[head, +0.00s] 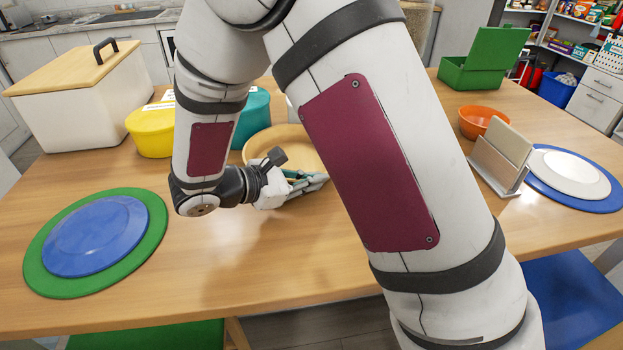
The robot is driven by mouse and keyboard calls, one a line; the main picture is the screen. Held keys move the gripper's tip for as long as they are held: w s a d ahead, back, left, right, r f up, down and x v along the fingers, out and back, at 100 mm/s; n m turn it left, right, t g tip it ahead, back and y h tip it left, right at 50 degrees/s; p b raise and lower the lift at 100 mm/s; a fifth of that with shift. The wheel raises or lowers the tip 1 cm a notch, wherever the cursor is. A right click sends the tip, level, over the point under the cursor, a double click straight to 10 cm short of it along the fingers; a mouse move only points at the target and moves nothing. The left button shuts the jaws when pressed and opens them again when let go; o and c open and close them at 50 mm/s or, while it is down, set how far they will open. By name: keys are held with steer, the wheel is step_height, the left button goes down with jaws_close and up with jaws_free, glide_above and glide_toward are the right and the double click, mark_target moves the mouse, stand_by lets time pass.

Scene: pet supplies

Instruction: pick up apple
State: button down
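No apple can be made out in the head view; my arm hides a large part of the table. My gripper (318,180) is low over the wooden table (230,260), at the near edge of a round, light wooden bowl (258,143). Its fingers point to the right. They are small and partly overlapped, so I cannot tell their opening or whether anything is between them. The bowl's right side and part of its inside are hidden by my arm.
Yellow (150,133) and teal (252,112) containers stand behind my forearm, with a white lidded box (75,115) at left. An orange bowl (480,118), card holder (497,165) and open green box (488,70) stand right.

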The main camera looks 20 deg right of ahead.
steer(key=shift+f, duration=0.1)
steer(key=c, duration=1.8)
jaws_free()
steer(key=v, duration=1.2)
steer(key=shift+w+r, duration=0.1)
steer(key=shift+r, duration=0.1)
